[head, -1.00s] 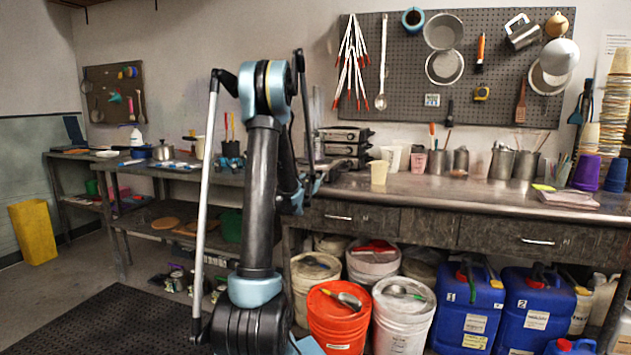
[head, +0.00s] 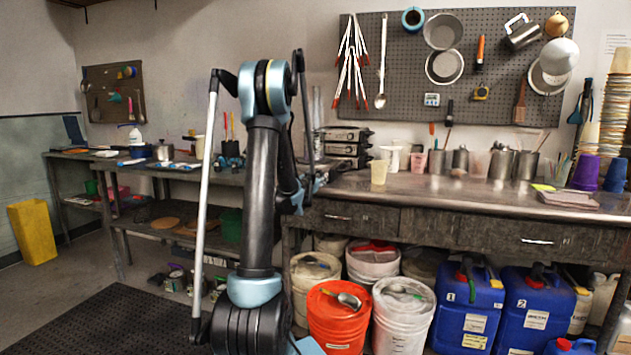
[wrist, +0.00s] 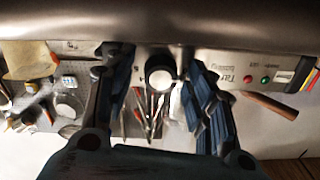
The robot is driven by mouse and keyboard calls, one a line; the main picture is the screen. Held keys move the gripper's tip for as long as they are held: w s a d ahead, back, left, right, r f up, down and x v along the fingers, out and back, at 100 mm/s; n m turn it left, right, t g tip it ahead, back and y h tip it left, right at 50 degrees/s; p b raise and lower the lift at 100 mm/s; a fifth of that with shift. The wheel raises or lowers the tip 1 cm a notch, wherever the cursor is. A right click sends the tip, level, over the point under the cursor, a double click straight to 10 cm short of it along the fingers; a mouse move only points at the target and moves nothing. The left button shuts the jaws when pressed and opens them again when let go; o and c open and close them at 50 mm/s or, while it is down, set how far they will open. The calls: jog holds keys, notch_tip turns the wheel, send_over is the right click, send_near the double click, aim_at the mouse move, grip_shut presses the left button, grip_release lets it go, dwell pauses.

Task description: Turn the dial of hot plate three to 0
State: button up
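In the wrist view, a round dial (wrist: 160,73) with a pale face and dark rim sits on the silver front panel (wrist: 225,66) of a hot plate. The view is upside down, and I cannot read the dial's number or the plate's number. My gripper (wrist: 156,82) is open, its two dark blue fingers spread on the left and right of the dial, with small gaps seen on both sides. In the head view, a stack of several hot plates (head: 345,142) stands on the bench behind my arm.
A red and a green light (wrist: 264,79) sit right of the dial in the wrist view. In the head view, a yellowish cup (head: 379,172) stands on the bench (head: 440,191) close to the stack. Steel containers (head: 501,163) stand further right. Buckets and blue canisters (head: 468,305) fill the floor below.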

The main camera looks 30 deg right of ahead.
jog(key=shift+a, duration=0.1)
jog(key=v, duration=1.1)
jog(key=shift+s+a, duration=0.3)
jog(key=shift+f, duration=0.1)
